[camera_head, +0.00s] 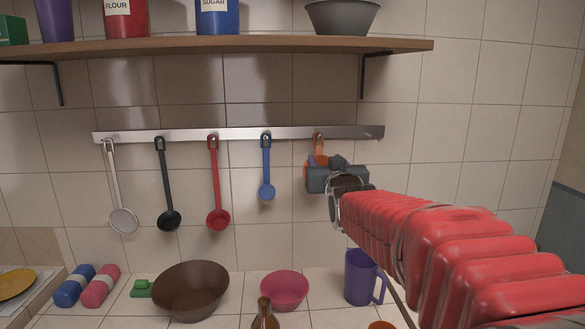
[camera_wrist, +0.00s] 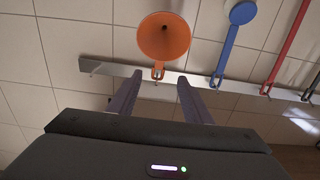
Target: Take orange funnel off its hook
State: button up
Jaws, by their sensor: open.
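The orange funnel (camera_head: 318,147) hangs from a hook at the right end of the metal rail. In the head view my gripper (camera_head: 316,174) hides most of it. In the wrist view the funnel (camera_wrist: 164,38) shows its wide cone, with its looped tab over the hook on the rail. My gripper (camera_wrist: 155,92) is open, with its two fingers spread to either side of the line of the tab. The fingers appear apart from the funnel, and nothing is between them. The exact gap in depth is hard to tell.
The metal rail (camera_head: 240,133) also holds a blue ladle (camera_head: 266,170), a red ladle (camera_head: 214,185), a black ladle (camera_head: 163,185) and a strainer (camera_head: 118,190). A wooden shelf (camera_head: 230,46) runs above. A purple pitcher (camera_head: 360,278) and bowls stand on the counter below.

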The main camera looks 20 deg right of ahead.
aim_at(319, 150)
jog(key=shift+w+d, duration=0.2)
jog(key=shift+w, duration=0.7)
jog(key=shift+w+d, duration=0.15)
jog(key=shift+w, duration=0.75)
jog(key=shift+w+d+r, duration=0.1)
jog(key=shift+w+d, duration=0.1)
jog(key=shift+w, duration=0.65)
jog(key=shift+w+d+f, duration=0.1)
jog(key=shift+w+d, duration=0.1)
jog(key=shift+w, duration=0.65)
jog(key=shift+w+d+r, duration=0.1)
jog(key=shift+w+d, duration=0.1)
jog(key=shift+w, duration=0.65)
grip_shut()
